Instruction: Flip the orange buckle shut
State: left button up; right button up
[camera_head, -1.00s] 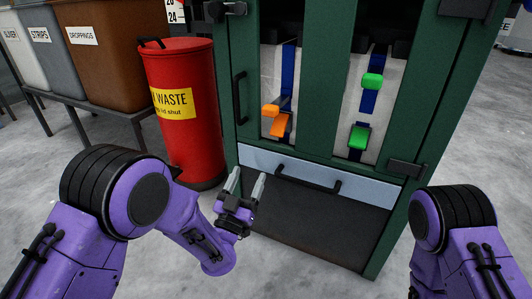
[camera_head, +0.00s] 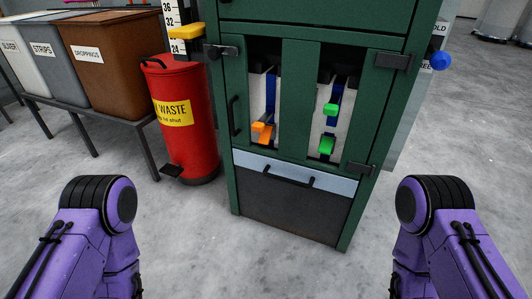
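The orange buckle (camera_head: 264,134) is on a dark blue strap (camera_head: 270,95) in the left opening of the green cabinet (camera_head: 300,100). Its upper orange piece sits close against the lower one and juts out to the left. I cannot tell whether it is latched. Neither gripper is in view. Only my purple arm links show, at the lower left and lower right, well apart from the cabinet.
A green buckle (camera_head: 327,145) is in the right opening, with a separate green piece (camera_head: 330,109) above it. A red waste bin (camera_head: 185,135) stands left of the cabinet. A brown droppings bin (camera_head: 115,65) is farther left. The floor in front is clear.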

aim_at(264, 137)
jog(key=k, duration=0.2)
jog(key=u, duration=1.15)
jog(key=i, duration=1.05)
jog(key=z, duration=1.9)
